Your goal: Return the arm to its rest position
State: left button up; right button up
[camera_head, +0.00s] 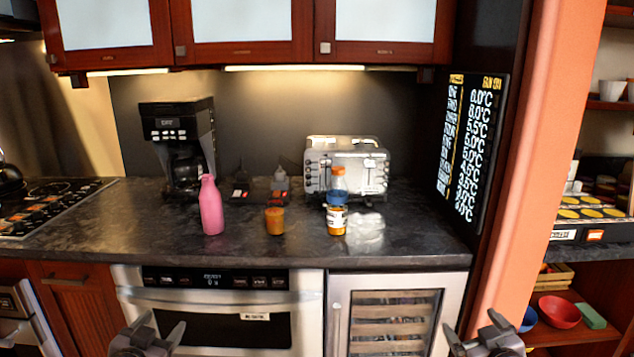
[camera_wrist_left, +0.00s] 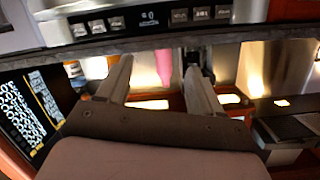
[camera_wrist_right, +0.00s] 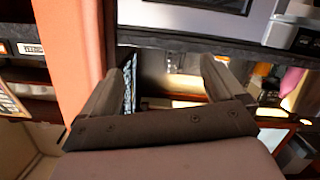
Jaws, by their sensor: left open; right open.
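My left gripper (camera_head: 157,330) is at the bottom of the head view, in front of the microwave drawer (camera_head: 220,322). Its jaws are apart and empty; the left wrist view shows the two fingers (camera_wrist_left: 158,85) with a gap between them. My right gripper (camera_head: 477,335) is at the bottom right of the head view, near the orange wall edge. Its fingers (camera_wrist_right: 160,85) are also apart with nothing between them in the right wrist view. The microwave drawer front appears closed. Both grippers are apart from the counter objects.
On the dark counter (camera_head: 120,225) stand a pink bottle (camera_head: 211,208), an orange cup (camera_head: 274,221), a blue-and-orange bottle (camera_head: 337,205), a coffee maker (camera_head: 180,150) and a toaster (camera_head: 346,168). An orange pillar (camera_head: 535,150) rises right of a glass-fronted cooler (camera_head: 395,315).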

pick_arm(q)
jog(key=s+d+f+g, duration=0.1)
jog(key=s+d+f, duration=0.2)
jog(key=s, duration=0.7)
jog(key=s+d+f+g+h, duration=0.1)
jog(key=s+d+f+g, duration=0.1)
jog(key=s+d+f, duration=0.2)
jog(key=s+d+f+n+g+h, duration=0.1)
jog(key=s+d+f, duration=0.3)
jog(key=s+f, duration=0.5)
jog(key=s+g, duration=0.1)
jog(key=s, duration=0.6)
pick_arm(e)
jog(key=s+a+f+g, duration=0.1)
jog(key=s+a+f, duration=0.2)
jog(key=s, duration=0.7)
jog(key=s+a+f+g+y, duration=0.1)
jog(key=s+a+f, duration=0.3)
jog(key=s+f, duration=0.4)
jog(key=s+a+f+m+g+y, duration=0.1)
jog(key=s+a+f+g, duration=0.2)
jog(key=s, duration=0.9)
notch_tip(320, 180, down, 2)
jog(key=shift+a+f, duration=0.15)
jog(key=shift+a, duration=0.35)
pick_arm(q)
jog(key=shift+f, duration=0.1)
